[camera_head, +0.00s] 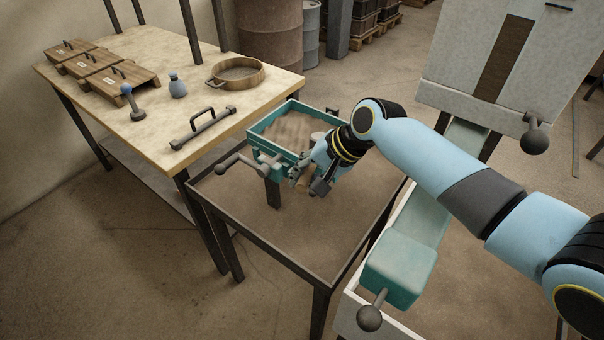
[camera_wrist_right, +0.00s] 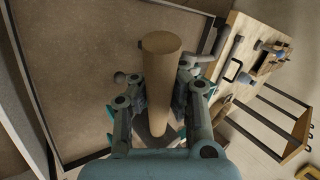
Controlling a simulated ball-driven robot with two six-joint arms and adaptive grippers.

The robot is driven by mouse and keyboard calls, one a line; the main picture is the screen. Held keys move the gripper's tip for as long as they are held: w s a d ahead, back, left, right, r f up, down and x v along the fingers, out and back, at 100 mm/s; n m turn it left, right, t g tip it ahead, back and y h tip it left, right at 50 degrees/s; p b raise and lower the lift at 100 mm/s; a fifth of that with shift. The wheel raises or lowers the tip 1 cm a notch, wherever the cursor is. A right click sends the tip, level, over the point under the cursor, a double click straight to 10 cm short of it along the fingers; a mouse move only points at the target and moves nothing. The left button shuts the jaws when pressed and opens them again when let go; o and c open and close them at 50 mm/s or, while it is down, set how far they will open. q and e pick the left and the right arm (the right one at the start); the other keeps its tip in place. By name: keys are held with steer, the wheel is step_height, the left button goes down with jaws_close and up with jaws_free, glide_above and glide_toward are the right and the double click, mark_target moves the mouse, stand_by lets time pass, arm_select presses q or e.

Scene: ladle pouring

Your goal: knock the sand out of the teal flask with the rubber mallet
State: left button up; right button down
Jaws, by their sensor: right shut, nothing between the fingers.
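The teal flask (camera_head: 254,132) is an open box frame with brown sand inside, above the near-table end of a dark-framed sand bin. My right gripper (camera_head: 318,187) is shut and empty at the flask's near right side; I cannot tell whether it touches. In the right wrist view, a tan cylinder (camera_wrist_right: 161,75) shows in line with my right gripper (camera_wrist_right: 157,115), not held. I cannot tell whether it is the mallet's handle. I cannot pick out the mallet for sure. My left gripper is out of view.
The bin's dark rim (camera_head: 270,255) surrounds bare sand. A teal machine part (camera_head: 398,270) stands right.

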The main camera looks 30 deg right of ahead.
steer(key=shift+w, duration=0.1)
steer(key=shift+r+p, duration=0.25)
steer(key=shift+p, duration=0.8)
steer(key=shift+f, duration=0.15)
steer(key=shift+r+p, duration=1.15)
steer(key=shift+r, duration=1.35)
